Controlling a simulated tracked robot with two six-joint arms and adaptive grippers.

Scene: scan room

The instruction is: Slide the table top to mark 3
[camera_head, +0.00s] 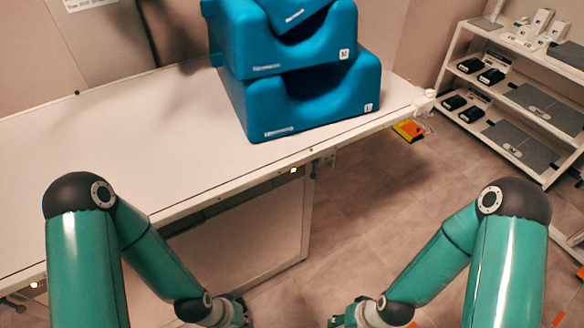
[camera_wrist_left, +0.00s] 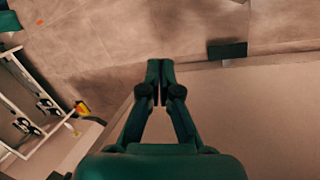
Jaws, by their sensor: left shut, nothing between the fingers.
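The white table top (camera_head: 120,145) runs from the left to the middle in the head view, with a rail along its front edge. Small light marks (camera_head: 293,170) show on that edge; I cannot read any number. Stacked blue foam cushions (camera_head: 300,105) stand on its right part. My left gripper (camera_wrist_left: 159,82) is shut and empty in the left wrist view, pointing over the floor beside a flat panel (camera_wrist_left: 250,115). In the head view it is at the bottom edge, in front of and apart from the table. My right gripper (camera_head: 345,318) is partly cut off by the bottom edge.
An orange-yellow part (camera_head: 408,130) hangs below the table's right end, by a white fitting (camera_head: 425,101). A white shelf unit (camera_head: 470,80) with pads and small devices stands at the right. Tiled floor (camera_head: 370,200) is clear between the table and shelf.

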